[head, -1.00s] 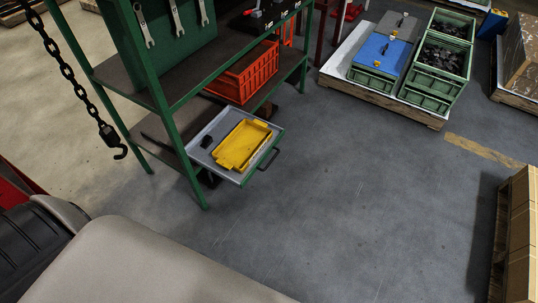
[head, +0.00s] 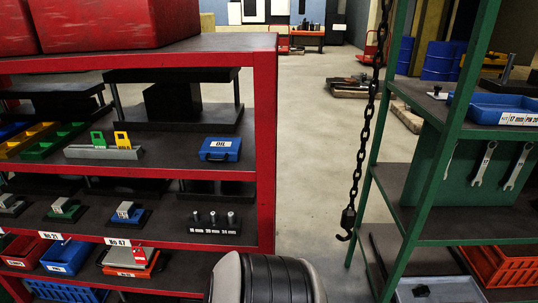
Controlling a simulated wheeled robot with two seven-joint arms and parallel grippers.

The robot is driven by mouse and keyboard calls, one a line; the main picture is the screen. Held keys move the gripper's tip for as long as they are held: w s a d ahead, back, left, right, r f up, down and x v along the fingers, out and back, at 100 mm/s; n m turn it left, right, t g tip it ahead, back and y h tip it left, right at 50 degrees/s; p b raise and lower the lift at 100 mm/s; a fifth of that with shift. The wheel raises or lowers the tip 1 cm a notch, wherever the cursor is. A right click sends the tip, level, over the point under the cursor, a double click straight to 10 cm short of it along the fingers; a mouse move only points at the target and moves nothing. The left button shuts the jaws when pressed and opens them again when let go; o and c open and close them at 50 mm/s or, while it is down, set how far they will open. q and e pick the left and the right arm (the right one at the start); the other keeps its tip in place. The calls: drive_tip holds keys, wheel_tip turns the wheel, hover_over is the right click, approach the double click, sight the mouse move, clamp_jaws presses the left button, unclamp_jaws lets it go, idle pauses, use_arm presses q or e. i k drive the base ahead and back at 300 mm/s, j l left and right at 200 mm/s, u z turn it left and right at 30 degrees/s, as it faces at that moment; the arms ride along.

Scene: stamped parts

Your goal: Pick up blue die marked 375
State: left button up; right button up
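No die with a readable 375 shows in the head view. On a middle shelf of the red rack, a small die with a blue base and a grey block (head: 125,212) sits beside one with a green base (head: 65,208). A further grey-topped one (head: 8,204) stands at the left edge. Their markings are too small to read. Neither of my grippers is in view; only a grey and black part of my own body shows at the bottom.
The red rack (head: 265,120) also holds a blue OIL case (head: 220,149), labelled pins (head: 213,220) and lower bins. A green rack (head: 480,125) stands at the right, with a hanging chain hook (head: 347,222) beside it. Open floor (head: 310,140) lies between the racks.

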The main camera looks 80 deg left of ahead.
sight(127, 213)
drive_tip(key=u, duration=3.8)
drive_tip(key=i+j, duration=0.2)
drive_tip(key=j, duration=0.2)
